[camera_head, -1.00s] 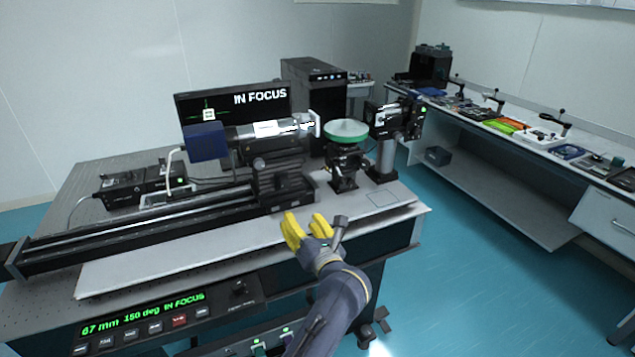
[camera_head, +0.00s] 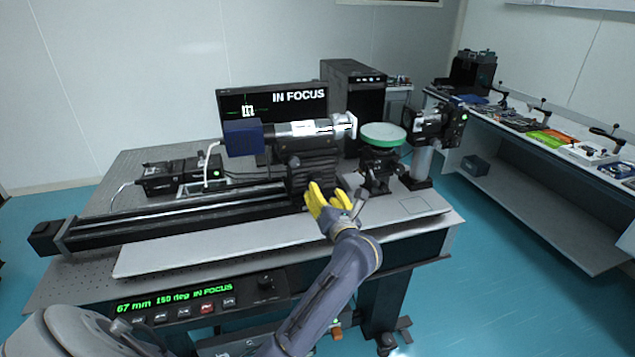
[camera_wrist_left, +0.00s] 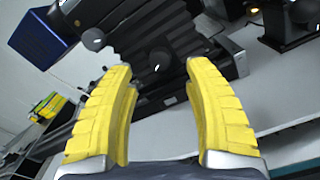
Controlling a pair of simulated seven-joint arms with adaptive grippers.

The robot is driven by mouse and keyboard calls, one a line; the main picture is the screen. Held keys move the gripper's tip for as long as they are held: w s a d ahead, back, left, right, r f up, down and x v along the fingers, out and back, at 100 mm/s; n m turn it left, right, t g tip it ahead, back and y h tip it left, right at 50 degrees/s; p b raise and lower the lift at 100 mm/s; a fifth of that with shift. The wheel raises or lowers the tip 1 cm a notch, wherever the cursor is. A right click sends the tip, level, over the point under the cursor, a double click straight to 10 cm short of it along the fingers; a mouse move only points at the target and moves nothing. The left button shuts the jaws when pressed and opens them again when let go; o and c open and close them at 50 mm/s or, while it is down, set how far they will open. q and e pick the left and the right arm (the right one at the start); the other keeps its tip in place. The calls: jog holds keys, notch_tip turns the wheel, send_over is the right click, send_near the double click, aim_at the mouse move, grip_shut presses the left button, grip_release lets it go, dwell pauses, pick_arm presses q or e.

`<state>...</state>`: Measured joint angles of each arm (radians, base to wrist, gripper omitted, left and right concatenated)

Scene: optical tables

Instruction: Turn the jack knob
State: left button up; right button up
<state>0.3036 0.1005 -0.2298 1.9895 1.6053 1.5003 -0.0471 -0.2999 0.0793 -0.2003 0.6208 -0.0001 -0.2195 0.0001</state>
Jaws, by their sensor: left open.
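The jack (camera_head: 378,176) is a small black stand under a round green-rimmed plate (camera_head: 382,135), right of the lens barrel. Its knob is too small and dark to make out in the head view. My left gripper (camera_head: 327,196) has yellow fingers and is open and empty. It is left of the jack and in front of the rail carriage (camera_head: 308,172), apart from the jack. In the left wrist view the open fingers (camera_wrist_left: 158,80) point toward the black carriage, where a round dark knob (camera_wrist_left: 160,59) shows between and beyond the tips. My right gripper is not in view.
A long black rail (camera_head: 180,213) crosses the optical table. A camera on a post (camera_head: 423,150) stands right of the jack. The screen (camera_head: 272,108) reads IN FOCUS; the front panel (camera_head: 180,301) reads 67 mm, 150 deg. A pale board (camera_head: 200,258) lies clear in front of the rail.

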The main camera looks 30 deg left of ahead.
aim_at(318, 183)
pick_arm(q)
jog(key=shift+x, duration=3.5)
grip_shut()
